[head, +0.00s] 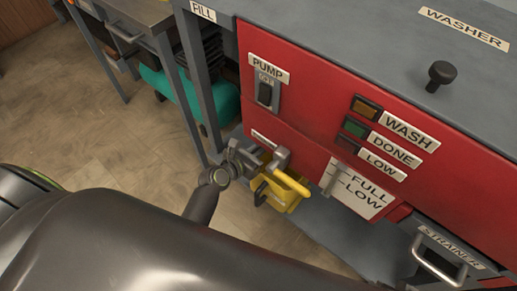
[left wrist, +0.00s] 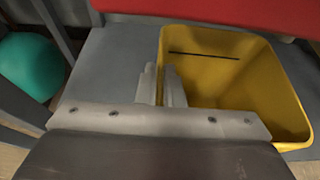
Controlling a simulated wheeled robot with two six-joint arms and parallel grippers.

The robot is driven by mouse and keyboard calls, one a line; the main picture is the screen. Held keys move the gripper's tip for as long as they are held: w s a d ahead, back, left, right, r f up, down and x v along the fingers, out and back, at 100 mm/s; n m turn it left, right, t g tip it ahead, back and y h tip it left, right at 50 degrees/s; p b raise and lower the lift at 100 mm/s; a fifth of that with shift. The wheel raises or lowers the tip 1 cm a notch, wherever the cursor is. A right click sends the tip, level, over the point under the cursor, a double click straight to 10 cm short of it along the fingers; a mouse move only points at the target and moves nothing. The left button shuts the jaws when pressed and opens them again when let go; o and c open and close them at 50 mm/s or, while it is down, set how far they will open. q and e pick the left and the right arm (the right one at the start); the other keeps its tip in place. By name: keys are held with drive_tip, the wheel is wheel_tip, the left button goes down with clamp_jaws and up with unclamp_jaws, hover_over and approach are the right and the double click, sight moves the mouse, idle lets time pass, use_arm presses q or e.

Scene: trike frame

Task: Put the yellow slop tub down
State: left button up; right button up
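The yellow slop tub (head: 284,201) is low in front of the red washer panel, over a grey ledge (head: 335,240). In the left wrist view the open-topped tub (left wrist: 235,115) fills the right half, upright and empty as far as I see, with a dark line on its inner far wall. My left gripper (head: 262,162) is at the tub's rim. In the wrist view its fingers (left wrist: 163,85) close on the tub's left wall, one inside and one outside. Whether the tub's base touches the grey surface is hidden. My right gripper is not in view.
The strainer drawer handle (head: 438,264) juts out at the right. A grey-legged table (head: 165,45) and a teal container (head: 218,103) stand left. Open floor (head: 110,140) lies at the left.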

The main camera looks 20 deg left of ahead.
use_arm(q)
drive_tip(key=o, duration=0.3)
drive_tip(key=shift+o, duration=0.2)
